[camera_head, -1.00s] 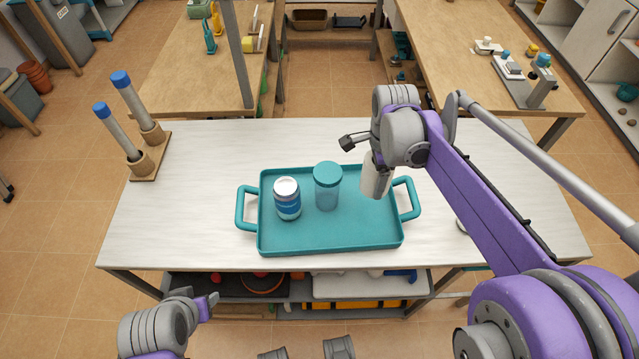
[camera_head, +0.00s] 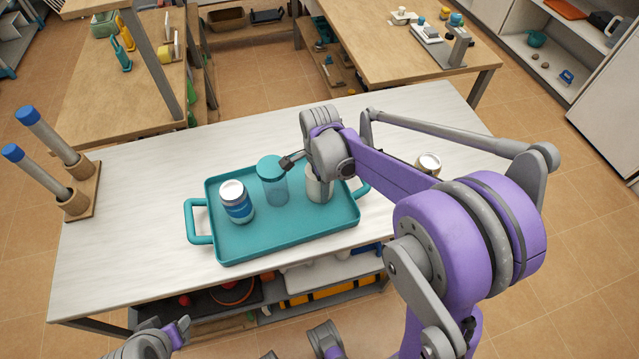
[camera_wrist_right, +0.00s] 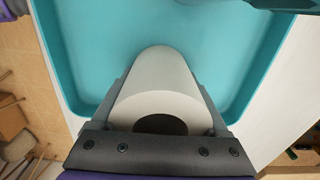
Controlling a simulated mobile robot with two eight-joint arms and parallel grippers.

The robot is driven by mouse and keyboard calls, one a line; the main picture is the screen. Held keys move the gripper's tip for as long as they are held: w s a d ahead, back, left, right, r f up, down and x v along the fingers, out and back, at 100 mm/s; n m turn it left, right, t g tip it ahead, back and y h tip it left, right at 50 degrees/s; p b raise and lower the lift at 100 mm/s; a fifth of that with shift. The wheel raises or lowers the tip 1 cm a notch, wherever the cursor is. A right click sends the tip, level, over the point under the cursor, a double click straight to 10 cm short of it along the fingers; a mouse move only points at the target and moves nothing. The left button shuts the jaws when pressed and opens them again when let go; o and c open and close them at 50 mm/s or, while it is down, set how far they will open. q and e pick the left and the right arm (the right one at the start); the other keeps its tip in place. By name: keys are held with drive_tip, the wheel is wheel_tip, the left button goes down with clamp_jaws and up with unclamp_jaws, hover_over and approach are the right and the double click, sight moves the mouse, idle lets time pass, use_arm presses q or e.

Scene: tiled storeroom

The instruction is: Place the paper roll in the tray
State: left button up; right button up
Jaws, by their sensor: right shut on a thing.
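The white paper roll (camera_head: 319,187) is upright in my right gripper (camera_head: 322,172), within the right part of the teal tray (camera_head: 290,247). In the right wrist view the roll (camera_wrist_right: 160,75) sits between the two dark fingers of the right gripper (camera_wrist_right: 160,100), its hollow end facing the camera. The tray floor (camera_wrist_right: 215,55) shows beyond it. I cannot tell whether the roll touches the floor. My left gripper (camera_head: 180,332) is at the lower left, off the table; its jaw opening is unclear.
A teal-lidded clear jar (camera_head: 274,182) stands in the tray just left of the roll. A blue-and-white can (camera_head: 236,202) stands further left. A lidded jar (camera_head: 429,163) is on the table behind my right arm. A wooden stand (camera_head: 78,195) with blue-tipped rods is at the left.

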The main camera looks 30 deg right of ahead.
drive_tip(key=o, duration=1)
drive_tip(key=shift+f, duration=0.15)
drive_tip(key=o, duration=0.3)
drive_tip(key=shift+r, duration=0.2)
wheel_tip(320, 180, up, 12)
drive_tip(key=p, duration=0.2)
drive_tip(key=s+a+f+n+t, duration=0.1)
drive_tip(key=s+a+f+n, duration=0.1)
drive_tip(key=s+n, duration=0.3)
drive_tip(key=s+a+f+n+t, duration=0.2)
drive_tip(key=s+n, duration=0.4)
drive_tip(key=n, duration=0.2)
drive_tip(key=s+a+f+n+t, duration=0.2)
drive_tip(key=s+a+n, duration=0.1)
drive_tip(key=s+n, duration=0.3)
drive_tip(key=shift+a+f+n, duration=0.1)
drive_tip(key=shift+f+n, duration=0.1)
drive_tip(key=shift+n, duration=0.3)
